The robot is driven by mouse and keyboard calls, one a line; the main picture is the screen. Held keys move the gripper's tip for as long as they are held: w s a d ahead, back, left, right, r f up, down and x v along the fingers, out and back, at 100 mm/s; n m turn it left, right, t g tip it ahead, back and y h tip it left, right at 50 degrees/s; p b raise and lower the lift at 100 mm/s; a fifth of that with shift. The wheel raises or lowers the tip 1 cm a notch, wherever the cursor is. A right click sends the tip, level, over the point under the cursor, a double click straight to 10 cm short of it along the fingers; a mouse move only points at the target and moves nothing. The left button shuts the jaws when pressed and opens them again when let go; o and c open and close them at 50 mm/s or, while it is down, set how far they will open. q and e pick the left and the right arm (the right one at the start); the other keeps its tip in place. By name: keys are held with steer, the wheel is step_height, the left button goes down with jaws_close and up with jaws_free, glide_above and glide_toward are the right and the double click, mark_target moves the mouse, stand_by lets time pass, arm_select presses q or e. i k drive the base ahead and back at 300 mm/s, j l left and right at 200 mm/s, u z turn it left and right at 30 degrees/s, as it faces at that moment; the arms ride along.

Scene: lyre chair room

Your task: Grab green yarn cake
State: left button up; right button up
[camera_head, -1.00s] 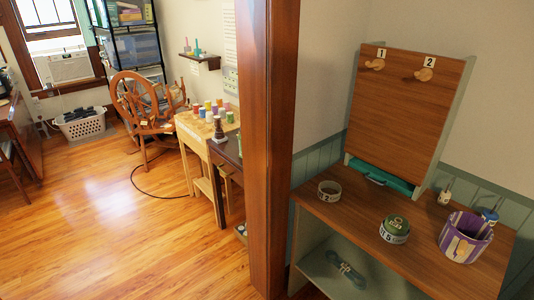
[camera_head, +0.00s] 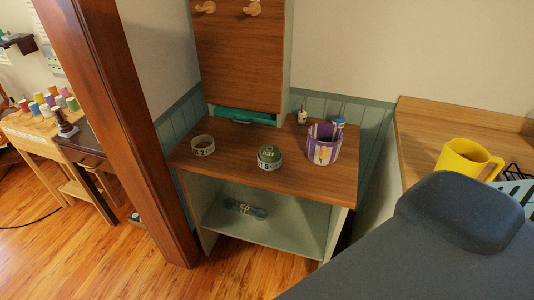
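A small round green thing (camera_head: 269,150), which looks like the green yarn cake, sits on the wooden top of a small shelf unit (camera_head: 220,172). A pale band with dark printed marks surrounds its lower side. A similar pale printed ring (camera_head: 203,145) stands to its left and looks empty. Neither of my grippers is in view.
A purple and white pot (camera_head: 323,144) stands right of the green thing, with small bottles behind it. A teal folded thing (camera_head: 245,117) lies at the back under a pegged board (camera_head: 238,60). A wooden post (camera_head: 125,130) stands at left. A yellow mug (camera_head: 466,159) sits on the right counter.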

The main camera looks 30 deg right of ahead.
mark_target(269, 154)
steer(key=i+l, duration=0.2)
steer(key=i, duration=0.25)
steer(key=z, duration=1.6)
steer(key=i+j, duration=0.05)
